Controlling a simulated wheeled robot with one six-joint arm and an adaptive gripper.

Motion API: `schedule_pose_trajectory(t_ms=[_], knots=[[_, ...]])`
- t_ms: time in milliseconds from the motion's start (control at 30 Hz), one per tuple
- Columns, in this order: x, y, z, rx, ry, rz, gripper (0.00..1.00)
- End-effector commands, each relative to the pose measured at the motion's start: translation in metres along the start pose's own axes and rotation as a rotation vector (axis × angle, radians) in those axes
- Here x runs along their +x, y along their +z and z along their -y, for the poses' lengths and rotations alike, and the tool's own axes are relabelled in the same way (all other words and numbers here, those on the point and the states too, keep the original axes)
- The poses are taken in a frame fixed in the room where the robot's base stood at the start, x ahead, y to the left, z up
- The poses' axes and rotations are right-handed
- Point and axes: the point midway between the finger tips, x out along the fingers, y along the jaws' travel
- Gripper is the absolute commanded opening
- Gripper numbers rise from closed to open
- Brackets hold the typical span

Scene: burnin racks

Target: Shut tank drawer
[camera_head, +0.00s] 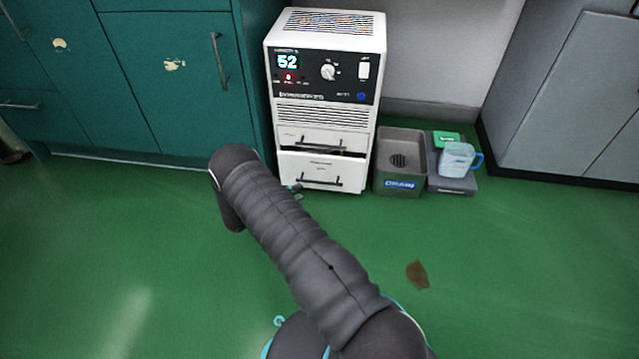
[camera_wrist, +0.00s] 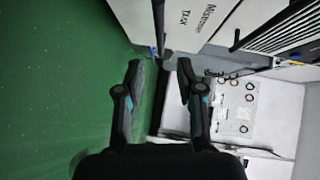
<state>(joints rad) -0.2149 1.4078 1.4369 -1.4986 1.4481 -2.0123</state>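A white cabinet unit (camera_head: 325,115) with a display reading 52 stands against the wall. It has an upper drawer (camera_head: 300,134) and a lower drawer (camera_head: 300,171), each with a dark bar handle. A dark gap shows above the lower drawer, whose front appears to stand slightly out. In the wrist view a white drawer front (camera_wrist: 205,14) bears lettering that includes "TANK", with a dark handle (camera_wrist: 158,24) along it. My gripper (camera_wrist: 159,72) is open and empty, its fingertips just short of that drawer front and handle. In the head view my arm hides most of the gripper.
A grey drain bin (camera_head: 401,180) stands right of the unit, beside a low grey base with a clear blue-handled jug (camera_head: 456,160). Teal cabinets (camera_head: 175,75) stand left and grey cabinets (camera_head: 570,95) right. A brown patch (camera_head: 417,274) lies on otherwise open green floor.

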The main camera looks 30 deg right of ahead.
Motion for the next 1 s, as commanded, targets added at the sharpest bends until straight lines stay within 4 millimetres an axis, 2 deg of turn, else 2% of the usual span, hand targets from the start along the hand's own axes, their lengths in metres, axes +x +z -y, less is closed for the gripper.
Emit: schedule_pose_trajectory(t_ms=[33,300,500,700,1000], knots=[[0.011,-0.001,-0.001,0.000,0.001,-0.003,0.37],[0.061,-0.001,0.000,0.003,0.001,-0.004,0.37],[0.090,-0.001,0.000,0.002,0.001,-0.002,0.37],[0.103,0.000,0.000,0.002,0.000,0.000,0.37],[0.105,0.000,0.000,0.002,0.001,0.000,0.37]])
